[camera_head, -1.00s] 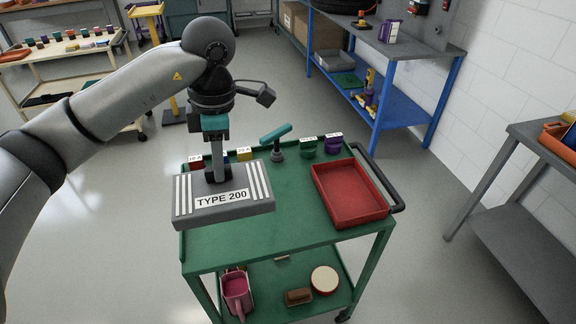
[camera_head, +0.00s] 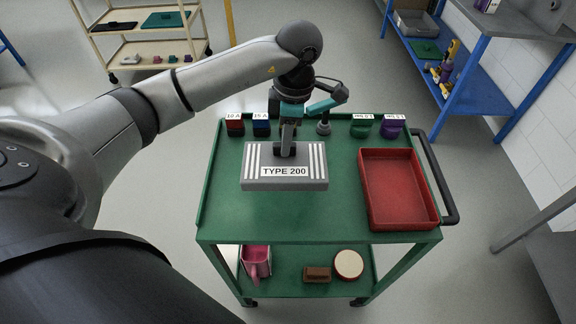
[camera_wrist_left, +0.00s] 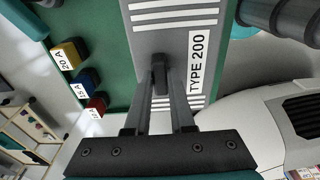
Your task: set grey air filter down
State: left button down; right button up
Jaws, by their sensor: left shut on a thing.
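The grey air filter (camera_head: 256,170) is a flat box with white stripes and a "TYPE 200" label. My left gripper (camera_head: 287,150) points down and is shut on the raised grip in the middle of its top. The filter is level over the left-middle of the green cart top (camera_head: 270,218); I cannot tell whether it touches the surface. In the left wrist view the fingers (camera_wrist_left: 160,75) close on the filter (camera_wrist_left: 150,45), with the green cart top (camera_wrist_left: 100,35) beside it. My right gripper is not in view.
A red tray (camera_head: 398,190) fills the cart's right side. The cart top's front strip is clear.

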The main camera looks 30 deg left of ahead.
aim_at(286, 165)
pick_arm(q)
notch_tip(286, 165, down, 4)
jog(key=shift+f, duration=0.2)
notch_tip(286, 165, down, 4)
jog(key=shift+f+b, duration=0.1)
jog(key=shift+b, duration=0.25)
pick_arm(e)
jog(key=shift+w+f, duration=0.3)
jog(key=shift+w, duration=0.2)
pick_arm(q)
jog(key=c, duration=1.2)
grip_release()
jog(key=shift+f, duration=0.1)
jog(key=shift+c, duration=0.2)
jog(key=o, duration=0.5)
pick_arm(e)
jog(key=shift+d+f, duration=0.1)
pick_arm(q)
jog(key=shift+r, duration=0.2)
jog(key=r, duration=0.8)
jog(key=d+r, duration=0.1)
jog(key=r, duration=0.3)
jog(key=shift+w+p, duration=0.3)
jog(key=shift+p, duration=0.05)
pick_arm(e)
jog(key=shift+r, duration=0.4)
